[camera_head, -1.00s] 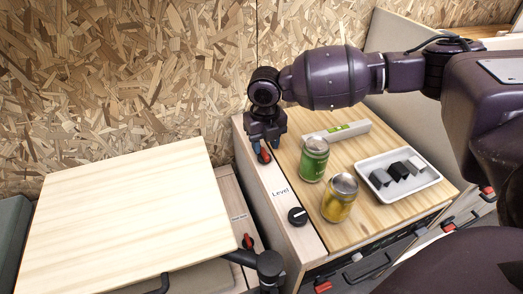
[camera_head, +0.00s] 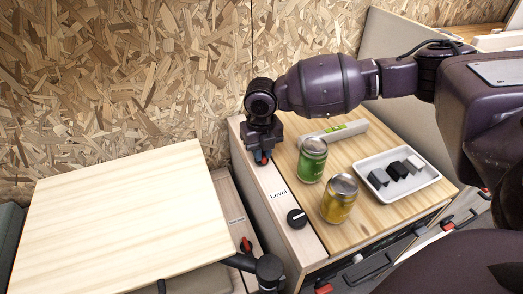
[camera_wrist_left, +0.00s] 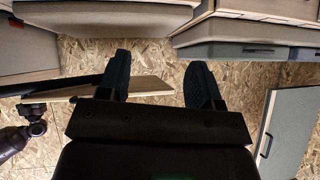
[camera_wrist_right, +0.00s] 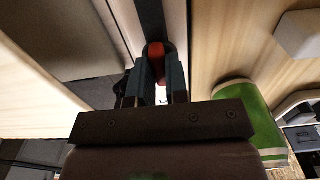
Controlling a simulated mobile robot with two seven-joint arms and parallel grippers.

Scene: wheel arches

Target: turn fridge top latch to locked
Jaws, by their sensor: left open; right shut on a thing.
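The fridge top latch (camera_wrist_right: 156,50) is a red handle at the far end of the pale strip on the cabinet top (camera_head: 296,240). In the head view only a bit of its red (camera_head: 262,161) shows below the fingers. My right gripper (camera_head: 263,154) is over it, pointing down. In the right wrist view the fingers (camera_wrist_right: 158,80) are shut on the red latch, which sticks out beyond the tips. My left gripper (camera_wrist_left: 155,75) is open and empty in the left wrist view, its two fingers wide apart; it is not in the head view.
A black Level knob (camera_head: 297,218) is nearer on the same strip. A green can (camera_head: 312,160), a yellow can (camera_head: 339,199) and a white tray (camera_head: 399,176) with small blocks stand to the right. A pale wooden tabletop (camera_head: 125,215) is at left.

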